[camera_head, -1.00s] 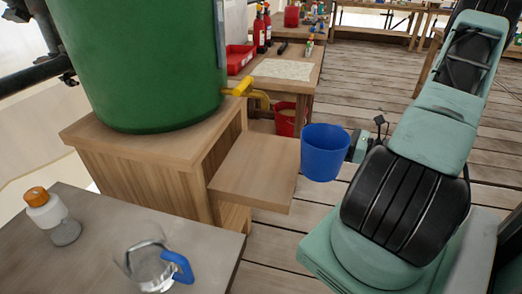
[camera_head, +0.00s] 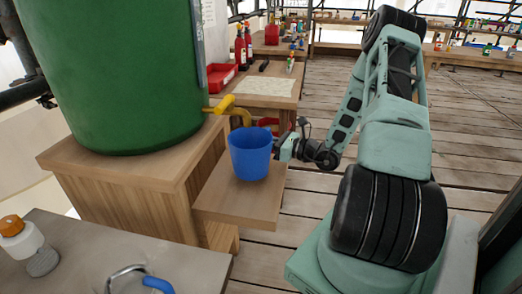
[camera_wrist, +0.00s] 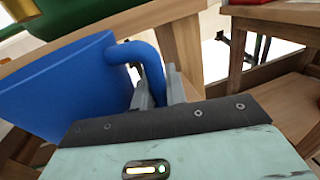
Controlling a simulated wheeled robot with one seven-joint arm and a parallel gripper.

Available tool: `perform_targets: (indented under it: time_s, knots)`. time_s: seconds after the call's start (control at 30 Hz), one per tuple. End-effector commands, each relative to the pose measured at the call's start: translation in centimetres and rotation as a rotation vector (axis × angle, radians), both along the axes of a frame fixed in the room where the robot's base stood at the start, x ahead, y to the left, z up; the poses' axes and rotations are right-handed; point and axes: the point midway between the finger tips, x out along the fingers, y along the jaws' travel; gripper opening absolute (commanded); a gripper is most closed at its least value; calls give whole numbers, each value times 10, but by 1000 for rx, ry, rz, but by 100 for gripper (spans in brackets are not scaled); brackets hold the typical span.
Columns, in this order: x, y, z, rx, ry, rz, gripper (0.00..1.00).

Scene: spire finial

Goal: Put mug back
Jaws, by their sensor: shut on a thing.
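A blue mug (camera_head: 250,155) is held by my gripper (camera_head: 284,149), which reaches in from the right. In the wrist view the blue mug (camera_wrist: 60,85) fills the left side, and my gripper (camera_wrist: 158,85) is shut on its handle. The mug looks upright in the head view. It appears over or on the small wooden shelf (camera_head: 235,205), below the yellow tap (camera_head: 232,108); I cannot tell whether it touches the shelf. The tap belongs to a large green barrel (camera_head: 120,75) on a wooden stand (camera_head: 130,170).
A grey table (camera_head: 180,255) at the front left holds a clear jug with a blue handle (camera_head: 158,285) and a white bottle with an orange cap (camera_head: 25,243). A workbench (camera_head: 255,92) with a red tray (camera_head: 221,76) stands behind. Plank floor lies open at right.

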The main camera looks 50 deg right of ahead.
Motion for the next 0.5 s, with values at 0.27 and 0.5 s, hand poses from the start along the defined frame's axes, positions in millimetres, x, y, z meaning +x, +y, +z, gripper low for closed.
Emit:
perform_targets:
  time_s: [0.27, 0.5]
  knots:
    - [7, 3, -23, 3, 1, 0, 0]
    - [7, 3, -35, 0, 0, 1, 0]
